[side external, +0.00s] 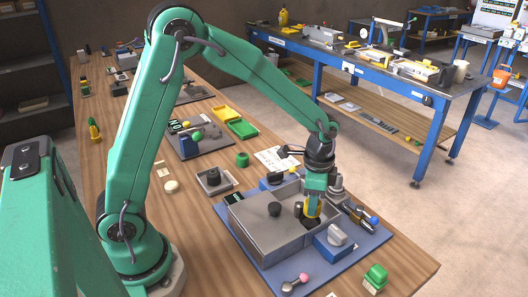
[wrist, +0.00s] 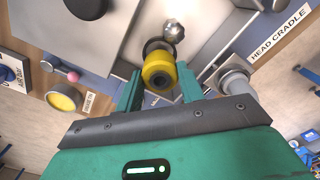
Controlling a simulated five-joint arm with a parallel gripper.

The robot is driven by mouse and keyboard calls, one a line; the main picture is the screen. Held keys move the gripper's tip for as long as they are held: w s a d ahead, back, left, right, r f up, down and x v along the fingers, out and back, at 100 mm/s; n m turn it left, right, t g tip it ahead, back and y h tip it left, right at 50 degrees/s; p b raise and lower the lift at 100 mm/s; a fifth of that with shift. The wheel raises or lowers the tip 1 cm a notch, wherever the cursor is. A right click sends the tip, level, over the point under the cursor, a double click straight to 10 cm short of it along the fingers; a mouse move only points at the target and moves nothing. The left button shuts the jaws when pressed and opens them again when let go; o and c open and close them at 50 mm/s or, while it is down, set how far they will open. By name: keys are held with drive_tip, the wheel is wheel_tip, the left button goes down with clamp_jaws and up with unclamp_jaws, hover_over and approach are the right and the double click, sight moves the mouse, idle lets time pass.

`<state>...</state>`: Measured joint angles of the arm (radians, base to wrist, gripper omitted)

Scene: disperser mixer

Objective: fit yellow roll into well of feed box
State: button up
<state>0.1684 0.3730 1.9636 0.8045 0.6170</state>
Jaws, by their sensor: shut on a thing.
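My gripper (side external: 315,195) points down over the right part of the grey open box (side external: 285,250), which seems to be the feed box. It is shut on the yellow roll (side external: 313,207). In the wrist view the yellow roll (wrist: 159,72) sits between the two green fingers, its dark-centred end facing the camera. A dark round part (wrist: 155,47) shows just beyond the roll; I cannot tell whether it is the well's rim or part of the roll. The roll looks upright in the side view, low near the box floor. Whether it touches or enters a well is hidden.
A shiny ball knob (wrist: 174,30) is close beyond the roll. A pink-tipped lever (side external: 303,278) and green block (side external: 375,277) lie in front.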

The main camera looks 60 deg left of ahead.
drive_tip(key=shift+f, duration=1.95)
drive_tip(key=shift+f, duration=0.1)
drive_tip(key=o, duration=1)
wheel_tip(320, 180, up, 11)
drive_tip(key=shift+r, duration=0.6)
drive_tip(key=shift+r, duration=0.1)
